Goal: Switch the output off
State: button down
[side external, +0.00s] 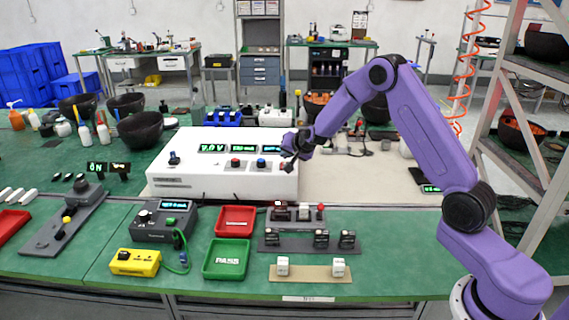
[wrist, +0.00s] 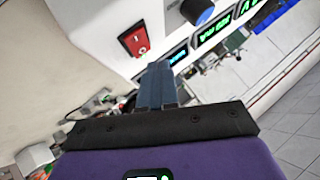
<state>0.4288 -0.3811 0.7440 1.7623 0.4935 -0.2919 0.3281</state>
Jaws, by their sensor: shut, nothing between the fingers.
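The white supply unit (side external: 222,183) has green displays (side external: 212,148) across its face, the left one reading about 7.0 V. A black knob (side external: 174,158), a red-capped knob (side external: 236,163) and a blue-capped knob (side external: 262,163) stand on it. In the wrist view a red rocker switch (wrist: 134,38) with a white mark sits in a black frame beside the blue-capped knob (wrist: 197,11). My gripper (side external: 288,157) is over the unit's right end; in the wrist view its shut, empty fingers (wrist: 158,68) point near the rocker. Whether they touch it I cannot tell. A small black sign (side external: 108,168) reads ON in green.
In front lie a red tray (side external: 236,214), a green tray (side external: 227,272) marked PASS, a dark instrument (side external: 166,205), a yellow box (side external: 135,262) and a rack of small modules (side external: 306,240). A metal shelf (side external: 525,110) stands at right. The beige surface right of the unit is mostly clear.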

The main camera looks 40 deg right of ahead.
jog(key=shift+f, duration=0.15)
dwell(0.4)
jog(key=shift+f, duration=0.3)
jog(key=shift+w+f, duration=0.1)
jog(key=shift+f, duration=0.2)
dwell(0.6)
jog(key=shift+r, duration=0.15)
jog(key=shift+r, duration=0.6)
jog(key=shift+s+a+r, duration=0.1)
jog(key=shift+s+r, duration=0.05)
jog(key=shift+r, duration=1.05)
jog(key=shift+s+a+r, duration=0.1)
jog(key=shift+s+r, duration=0.05)
jog(key=shift+r, duration=1.15)
